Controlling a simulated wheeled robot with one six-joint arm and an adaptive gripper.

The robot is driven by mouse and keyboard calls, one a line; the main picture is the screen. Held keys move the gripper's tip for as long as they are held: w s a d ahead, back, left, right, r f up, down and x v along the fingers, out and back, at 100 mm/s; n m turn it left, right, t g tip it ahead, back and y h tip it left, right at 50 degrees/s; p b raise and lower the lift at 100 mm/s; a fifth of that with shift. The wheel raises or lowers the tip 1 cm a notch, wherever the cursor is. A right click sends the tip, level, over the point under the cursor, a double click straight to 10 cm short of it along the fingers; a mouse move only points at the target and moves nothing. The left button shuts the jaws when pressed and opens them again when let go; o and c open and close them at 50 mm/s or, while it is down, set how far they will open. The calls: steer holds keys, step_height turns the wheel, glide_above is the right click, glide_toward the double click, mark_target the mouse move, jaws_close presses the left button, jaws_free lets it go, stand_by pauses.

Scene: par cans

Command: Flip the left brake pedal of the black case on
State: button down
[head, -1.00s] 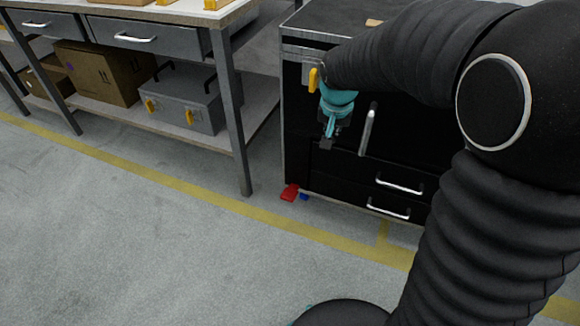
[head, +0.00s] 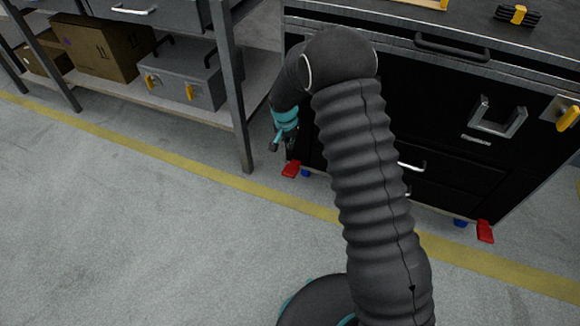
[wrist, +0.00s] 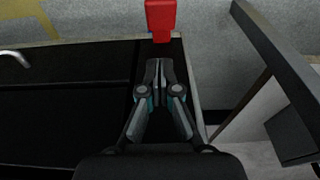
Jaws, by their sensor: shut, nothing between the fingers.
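The black case (head: 440,120) is a large black cabinet with drawers and a worktop, partly hidden by my arm. Its left brake pedal (head: 291,169) is a red tab low at the front left corner, close to the floor. In the wrist view this red pedal (wrist: 161,18) shows at the top centre, just beyond my fingertips. My gripper (head: 274,147) is shut and empty, pointing down above the pedal. It also shows in the wrist view (wrist: 159,66). A gap seems to lie between fingertips and pedal; its depth is hard to tell.
A second red pedal (head: 485,231) is at the case's right corner. Blue wheel parts (head: 460,223) show under the case. A workbench leg (head: 232,90) stands close left of my gripper. A grey toolbox (head: 187,80) sits on the lower shelf. The floor in front is clear.

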steer(key=shift+f, duration=0.1)
glide_toward(288, 176)
steer(key=w+f, duration=0.1)
steer(key=w+d+f, duration=0.1)
steer(key=f, duration=0.1)
steer(key=w+f, duration=0.2)
steer(key=shift+d+f, duration=0.25)
steer(key=shift+d, duration=0.05)
steer(key=shift+s+f, duration=0.1)
steer(key=shift+f, duration=0.45)
steer(key=shift+a+f, duration=0.1)
steer(key=f+b, duration=0.1)
steer(key=b, duration=0.1)
steer(key=s+f+b, duration=0.1)
steer(key=f+b, duration=0.1)
steer(key=b, duration=0.1)
steer(key=f+b, duration=0.1)
steer(key=b, duration=0.2)
steer(key=shift+s+a+f, duration=0.25)
steer(key=shift+s+a, duration=0.05)
steer(key=shift+s, duration=0.1)
steer(key=shift+f+b, duration=0.1)
steer(key=shift+b, duration=0.25)
